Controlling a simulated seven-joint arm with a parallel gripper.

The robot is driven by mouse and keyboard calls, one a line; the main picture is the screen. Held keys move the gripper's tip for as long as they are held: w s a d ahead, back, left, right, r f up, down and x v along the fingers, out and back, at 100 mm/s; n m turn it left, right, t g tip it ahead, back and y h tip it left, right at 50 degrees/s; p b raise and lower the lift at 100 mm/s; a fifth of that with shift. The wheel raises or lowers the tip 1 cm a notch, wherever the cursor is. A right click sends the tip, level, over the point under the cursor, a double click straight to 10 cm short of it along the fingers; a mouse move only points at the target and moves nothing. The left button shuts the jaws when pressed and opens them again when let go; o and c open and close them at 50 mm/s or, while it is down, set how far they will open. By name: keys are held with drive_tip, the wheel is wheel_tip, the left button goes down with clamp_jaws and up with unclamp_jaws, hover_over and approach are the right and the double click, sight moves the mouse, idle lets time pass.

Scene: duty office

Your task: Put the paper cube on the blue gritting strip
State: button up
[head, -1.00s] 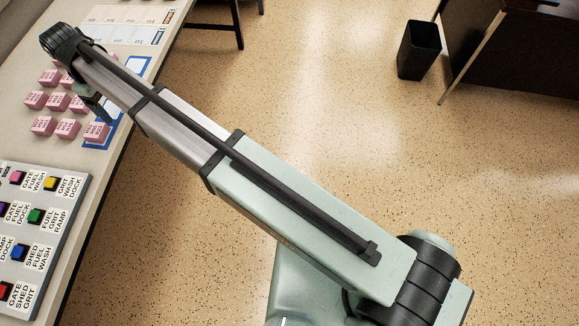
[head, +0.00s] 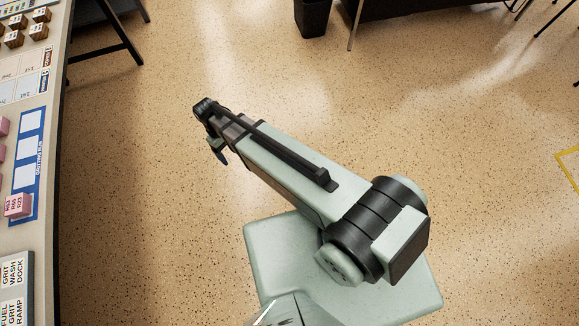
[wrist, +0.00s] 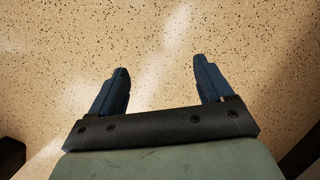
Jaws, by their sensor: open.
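The blue gritting strip (head: 38,172) lies on the table at the left of the head view, with white cells. A pink lettered cube (head: 18,205) sits at the strip's near end, seemingly over its lowest cell. More pink cubes show partly at the left picture edge; which one is the paper cube I cannot tell. My gripper (head: 220,157) is out over the floor, well right of the table and the strip. In the wrist view my gripper (wrist: 160,66) is open, with only speckled floor between its fingers.
A lettered panel (head: 16,285) lies nearer on the table (head: 52,95). Pale labelled strips (head: 30,75) and several brown cubes (head: 14,38) are farther back. A black bin (head: 312,16) stands on the floor at the back. The floor (head: 130,200) between table and arm is clear.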

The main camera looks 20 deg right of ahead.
drive_tip(key=s+d+f+m+g+y, duration=0.1)
drive_tip(key=s+d+f+m, duration=0.2)
drive_tip(key=s+d, duration=0.8)
drive_tip(key=s+d+f+m+g, duration=0.2)
drive_tip(key=s+d+f+m, duration=0.2)
drive_tip(key=s+d, duration=0.8)
wheel_tip(320, 180, down, 2)
drive_tip(key=shift+s+d+f+y, duration=0.15)
drive_tip(key=shift+s+y, duration=0.25)
drive_tip(key=shift+s, duration=0.5)
